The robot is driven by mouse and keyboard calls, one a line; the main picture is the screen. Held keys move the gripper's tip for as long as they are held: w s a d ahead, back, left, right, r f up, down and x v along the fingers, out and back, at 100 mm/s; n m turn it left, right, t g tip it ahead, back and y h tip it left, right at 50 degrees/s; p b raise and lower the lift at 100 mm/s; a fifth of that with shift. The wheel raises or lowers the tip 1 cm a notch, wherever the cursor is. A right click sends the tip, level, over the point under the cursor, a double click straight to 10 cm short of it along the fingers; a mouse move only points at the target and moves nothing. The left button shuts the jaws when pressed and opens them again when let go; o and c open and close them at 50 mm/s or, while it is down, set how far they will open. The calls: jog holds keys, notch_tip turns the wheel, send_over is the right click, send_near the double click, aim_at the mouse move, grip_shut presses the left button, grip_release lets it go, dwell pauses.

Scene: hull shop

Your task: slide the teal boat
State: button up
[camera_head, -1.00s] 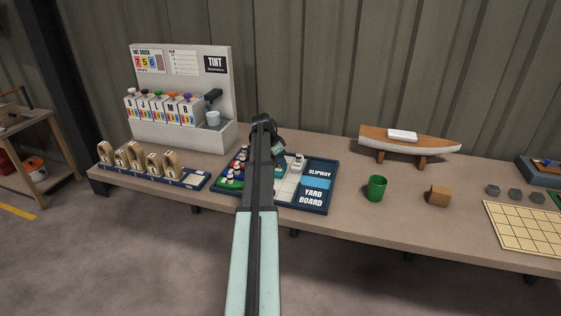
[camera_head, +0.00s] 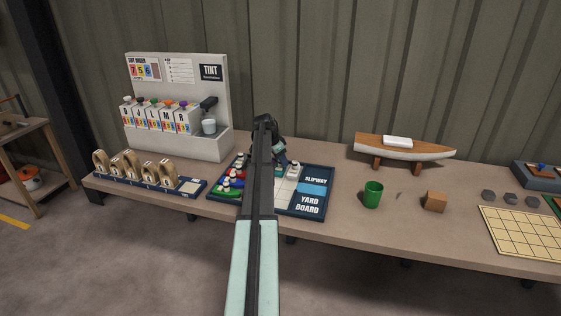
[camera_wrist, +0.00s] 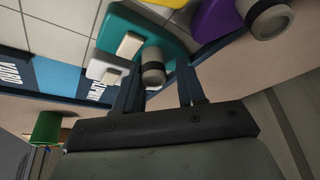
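In the wrist view, the teal boat (camera_wrist: 118,28) lies on the tiled board, with a pale block on its deck and a grey funnel with a black band (camera_wrist: 153,68). My gripper (camera_wrist: 161,72) is open, one finger on each side of the funnel's line. A clear gap shows between the funnel and the right finger; contact at the left finger cannot be told. In the head view, my arm hides much of the board, and only a bit of teal (camera_head: 280,167) shows beside my gripper. A white boat (camera_wrist: 101,72) lies alongside the teal one.
The yard board (camera_head: 307,207) has a raised dark rim and a blue slipway panel. A purple boat (camera_wrist: 215,22) and a yellow piece (camera_wrist: 175,3) are close by. A tint dispenser (camera_head: 150,100) stands behind left, a green cup (camera_head: 372,195) to the right.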

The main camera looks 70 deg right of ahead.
jog(key=shift+o, duration=0.9)
jog(key=shift+a, duration=0.1)
jog(key=v, duration=1.3)
jog(key=shift+r, duration=0.4)
jog(key=shift+w, duration=0.1)
